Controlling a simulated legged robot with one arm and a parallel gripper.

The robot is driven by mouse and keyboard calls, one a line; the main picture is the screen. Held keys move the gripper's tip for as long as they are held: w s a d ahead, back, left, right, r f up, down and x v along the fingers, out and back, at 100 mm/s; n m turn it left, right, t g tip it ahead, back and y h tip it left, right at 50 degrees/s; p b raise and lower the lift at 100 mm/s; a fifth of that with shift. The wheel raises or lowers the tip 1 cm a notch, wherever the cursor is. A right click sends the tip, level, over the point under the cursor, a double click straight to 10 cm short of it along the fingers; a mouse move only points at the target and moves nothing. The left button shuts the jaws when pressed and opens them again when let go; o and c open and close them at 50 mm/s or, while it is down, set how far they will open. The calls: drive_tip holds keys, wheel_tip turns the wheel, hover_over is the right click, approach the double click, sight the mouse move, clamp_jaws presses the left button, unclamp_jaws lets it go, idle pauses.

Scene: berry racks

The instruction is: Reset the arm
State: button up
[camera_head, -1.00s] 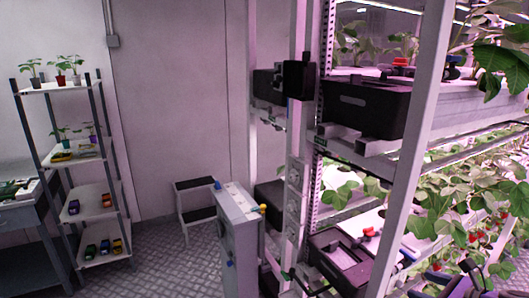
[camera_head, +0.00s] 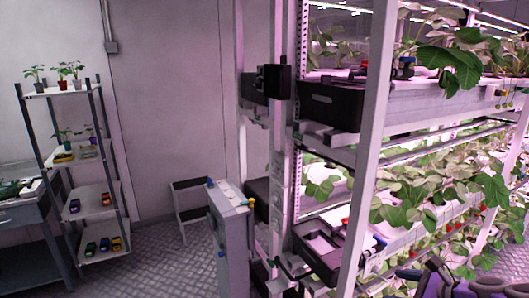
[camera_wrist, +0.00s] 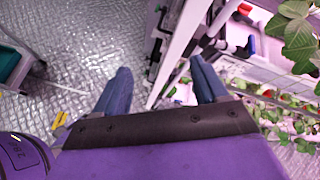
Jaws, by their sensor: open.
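My gripper (camera_wrist: 158,76) shows in the wrist view with its two blue fingers spread apart. Nothing is held between them. It points over the patterned metal floor, beside a white rack post. Part of my purple arm (camera_head: 438,280) shows at the bottom right of the head view, in front of the lower berry rack. The fingertips cannot be made out in the head view.
The berry rack (camera_head: 371,140) with leafy plants and red berries fills the right side. A plant shelf (camera_head: 105,190) is at the far left. Open floor (camera_head: 150,255) lies between.

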drive_tip(key=s+a+n+g, duration=0.3)
drive_tip(key=s+a+n, duration=0.15)
drive_tip(key=a, duration=0.35)
drive_tip(key=s+a+n+g, duration=0.3)
drive_tip(key=a+n, duration=0.3)
drive_tip(key=a, duration=0.3)
drive_tip(key=s+a+n+g, duration=0.2)
drive_tip(key=s+a+n, duration=0.25)
drive_tip(key=a, duration=0.35)
drive_tip(key=s+d+n+g+h, duration=0.1)
drive_tip(key=s+n+g+h, duration=0.3)
drive_tip(key=s+n, duration=0.6)
drive_tip(key=s+f+h, duration=0.1)
drive_tip(key=s, duration=0.6)
drive_tip(key=shift+n+h, duration=0.3)
drive_tip(key=shift+h, duration=0.1)
